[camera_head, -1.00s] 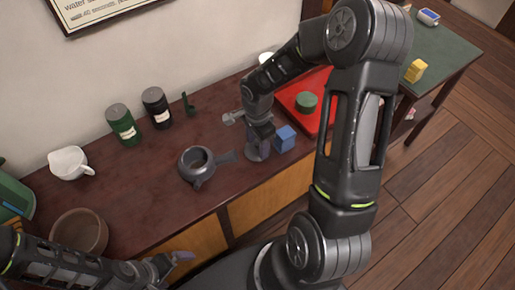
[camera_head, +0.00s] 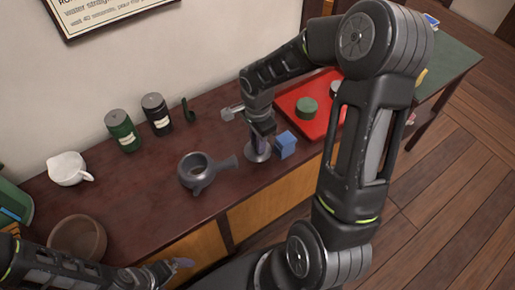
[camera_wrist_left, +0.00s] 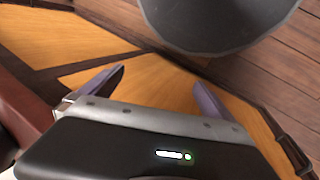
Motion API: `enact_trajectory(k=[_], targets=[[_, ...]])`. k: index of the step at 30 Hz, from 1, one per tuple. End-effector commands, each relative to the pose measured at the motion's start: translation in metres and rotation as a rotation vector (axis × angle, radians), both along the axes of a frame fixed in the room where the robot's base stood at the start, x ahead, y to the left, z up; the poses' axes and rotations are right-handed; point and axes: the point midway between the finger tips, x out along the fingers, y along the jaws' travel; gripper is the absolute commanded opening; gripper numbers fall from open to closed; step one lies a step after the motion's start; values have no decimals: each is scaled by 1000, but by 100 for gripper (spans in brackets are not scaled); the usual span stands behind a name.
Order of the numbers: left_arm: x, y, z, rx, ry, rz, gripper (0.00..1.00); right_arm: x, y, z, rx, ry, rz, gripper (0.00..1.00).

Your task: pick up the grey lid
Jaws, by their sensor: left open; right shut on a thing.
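The grey lid (camera_head: 257,155) shows as a small round disc on the dark wooden counter, right of the dark grey teapot (camera_head: 192,180), whose top is open. My right gripper (camera_head: 260,145) points down at the lid and is shut on it; its fingers hide the lid's middle. I cannot tell whether the lid is clear of the counter. My left gripper (camera_head: 178,267) is low at the counter's front edge, far from the lid. In the left wrist view its two fingers (camera_wrist_left: 155,92) are apart with nothing between them.
A blue cube (camera_head: 285,144) stands close to the right of the lid. A red tray (camera_head: 291,103) with a green round piece (camera_head: 307,107) is behind it. A green canister (camera_head: 122,131), a black canister (camera_head: 156,114), a white pitcher (camera_head: 68,168) and a brown bowl (camera_head: 78,236) stand leftward.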

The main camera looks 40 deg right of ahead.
Motion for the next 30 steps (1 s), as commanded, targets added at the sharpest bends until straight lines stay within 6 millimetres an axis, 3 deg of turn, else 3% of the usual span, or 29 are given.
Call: enact_trajectory(k=[3,9,30], targets=[[0,0,-2,0,0,0,100,2,-1,26,-2,-8,0,0],[0,0,-4,0,0,0,100,2,0,53,-1,-6,1,0],[0,0,-3,0,0,0,100,2,0,58,-1,-5,1,0]])
